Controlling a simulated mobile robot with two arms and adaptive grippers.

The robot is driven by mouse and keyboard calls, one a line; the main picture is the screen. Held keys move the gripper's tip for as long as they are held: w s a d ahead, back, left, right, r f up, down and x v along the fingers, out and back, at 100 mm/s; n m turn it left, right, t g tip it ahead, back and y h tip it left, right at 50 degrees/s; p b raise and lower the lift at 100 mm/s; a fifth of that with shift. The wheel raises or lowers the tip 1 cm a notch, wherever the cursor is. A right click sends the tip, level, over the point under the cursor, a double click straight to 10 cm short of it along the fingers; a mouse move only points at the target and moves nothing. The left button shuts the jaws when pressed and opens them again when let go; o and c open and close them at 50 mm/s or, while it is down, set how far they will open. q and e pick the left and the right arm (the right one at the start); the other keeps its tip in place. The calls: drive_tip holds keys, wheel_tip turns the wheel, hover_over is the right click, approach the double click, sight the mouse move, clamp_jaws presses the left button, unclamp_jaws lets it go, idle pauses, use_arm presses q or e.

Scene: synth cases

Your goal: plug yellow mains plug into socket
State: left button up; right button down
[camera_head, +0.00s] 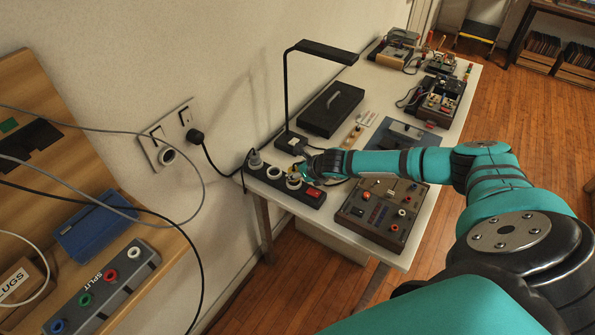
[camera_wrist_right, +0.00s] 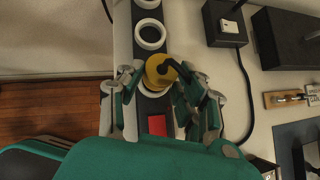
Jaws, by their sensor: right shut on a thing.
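The yellow mains plug (camera_wrist_right: 158,70) shows in the right wrist view, round, with a dark cord at its top right. My right gripper (camera_wrist_right: 156,82) is shut on it, with fingers on both sides. The plug is over a white-ringed socket of the black power strip (camera_wrist_right: 122,40), next to the red switch (camera_wrist_right: 157,126). I cannot tell how far its pins are in. In the head view my right gripper (camera_head: 306,168) is over the strip (camera_head: 270,180) and mostly hides the plug. My left gripper is not in view.
A lamp (camera_head: 287,95) and a black case (camera_head: 330,108) stand behind the strip. An instrument panel (camera_head: 380,212) lies right of it. A wall socket plate (camera_head: 167,133) holds a black plug (camera_head: 195,136). A wooden bench (camera_head: 35,195) with loose cables stands at left.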

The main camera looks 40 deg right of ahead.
drive_tip(key=shift+f+b, duration=0.35)
drive_tip(key=shift+f, duration=0.35)
drive_tip(key=c, duration=0.8)
unclamp_jaws()
drive_tip(key=shift+o, duration=0.2)
drive_tip(key=shift+s, duration=0.1)
drive_tip(key=v, duration=1.2)
drive_tip(key=shift+a, duration=0.1)
